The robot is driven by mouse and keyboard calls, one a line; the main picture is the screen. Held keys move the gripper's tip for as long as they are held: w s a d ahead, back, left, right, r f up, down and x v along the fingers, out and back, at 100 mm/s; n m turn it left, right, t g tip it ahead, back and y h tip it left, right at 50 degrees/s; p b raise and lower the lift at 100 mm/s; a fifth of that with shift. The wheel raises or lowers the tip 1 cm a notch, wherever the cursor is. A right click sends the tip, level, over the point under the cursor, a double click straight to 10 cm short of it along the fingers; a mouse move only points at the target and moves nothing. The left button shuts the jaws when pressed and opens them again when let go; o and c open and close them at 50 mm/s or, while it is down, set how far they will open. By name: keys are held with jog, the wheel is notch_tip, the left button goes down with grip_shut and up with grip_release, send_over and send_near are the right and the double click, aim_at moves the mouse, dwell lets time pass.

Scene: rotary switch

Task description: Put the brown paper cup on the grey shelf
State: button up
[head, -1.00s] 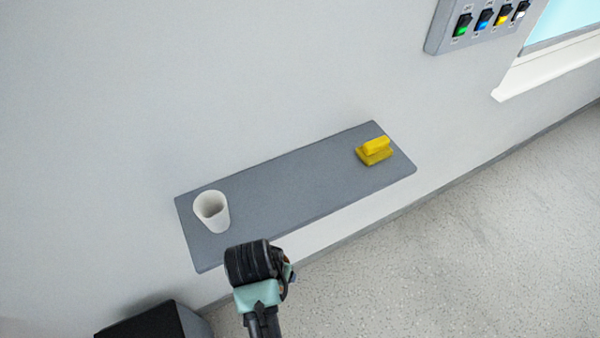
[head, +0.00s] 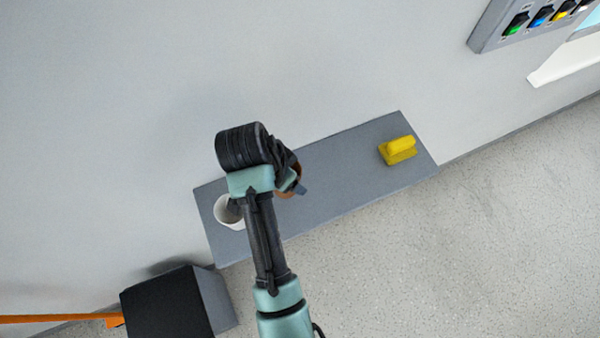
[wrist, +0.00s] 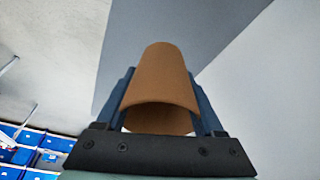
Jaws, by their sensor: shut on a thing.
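The brown paper cup (wrist: 160,80) is between the two fingers of my gripper (wrist: 162,95), which is shut on it. In the head view a small part of the brown cup (head: 293,180) shows beside my gripper (head: 298,184); my wrist hides the rest. The grey shelf (head: 335,172) is fixed along the wall, and the cup appears over its middle-left part. I cannot tell whether the cup touches the shelf. The shelf (wrist: 170,25) also shows behind the cup in the wrist view.
A white cup (head: 226,211) stands at the shelf's left end, partly hidden by my arm. A yellow sponge-like block (head: 398,149) lies at the right end. A switch panel (head: 530,22) is on the wall, upper right. A black box (head: 168,308) stands lower left. The shelf between them looks clear.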

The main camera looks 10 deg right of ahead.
jog(key=shift+s+f+p, duration=0.1)
jog(key=shift+f+p, duration=0.35)
jog(key=shift+f, duration=3.1)
jog(key=shift+f, duration=0.15)
jog(key=o, duration=1.3)
jog(key=b+v, duration=0.1)
jog(key=v, duration=1.1)
jog(key=shift+r, duration=0.2)
